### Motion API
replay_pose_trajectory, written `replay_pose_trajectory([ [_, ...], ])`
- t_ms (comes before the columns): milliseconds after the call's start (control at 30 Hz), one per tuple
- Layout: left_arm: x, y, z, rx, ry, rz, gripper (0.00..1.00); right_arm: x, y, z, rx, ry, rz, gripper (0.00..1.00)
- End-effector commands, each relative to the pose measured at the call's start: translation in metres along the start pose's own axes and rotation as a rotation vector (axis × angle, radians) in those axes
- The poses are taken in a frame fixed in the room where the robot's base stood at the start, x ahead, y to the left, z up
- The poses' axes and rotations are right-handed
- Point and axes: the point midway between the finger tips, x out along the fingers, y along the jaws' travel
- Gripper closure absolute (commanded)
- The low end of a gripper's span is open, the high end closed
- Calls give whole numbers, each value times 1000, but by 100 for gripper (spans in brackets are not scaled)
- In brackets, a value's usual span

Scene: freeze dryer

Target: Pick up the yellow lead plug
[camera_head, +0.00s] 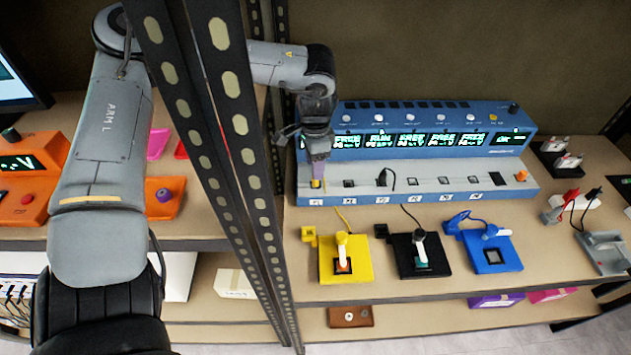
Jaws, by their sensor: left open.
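A small yellow piece (317,184), which looks like the yellow lead plug, shows at the leftmost socket of the blue device (425,140). My left gripper (318,172) points down directly over it, with the jaws open. The fingers partly hide the piece, and I cannot tell whether they touch it. A thin yellow lead (345,220) runs up from near the handle. My right gripper is not in view.
A black stand (405,262) and a blue stand (510,258) sit right of the yellow one. A black plug (385,179) stands at another socket. A perforated shelf post (245,130) rises beside my left arm. Clip leads (572,200) lie at the right.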

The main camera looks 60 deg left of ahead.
Motion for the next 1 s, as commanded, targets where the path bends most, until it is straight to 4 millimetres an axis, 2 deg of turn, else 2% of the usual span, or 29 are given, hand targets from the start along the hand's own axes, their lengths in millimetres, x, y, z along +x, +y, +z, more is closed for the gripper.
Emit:
replay_pose_trajectory([
  [300,41,2,0,0,-2,1,50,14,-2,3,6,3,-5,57],
  [600,46,1,-1,0,-1,0,50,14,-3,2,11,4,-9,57],
  [667,46,1,-1,0,-1,0,57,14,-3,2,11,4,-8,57],
  [933,46,1,-1,0,-1,0,99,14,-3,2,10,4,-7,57],
  [1000,46,1,-1,0,-1,0,100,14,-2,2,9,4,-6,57],
])
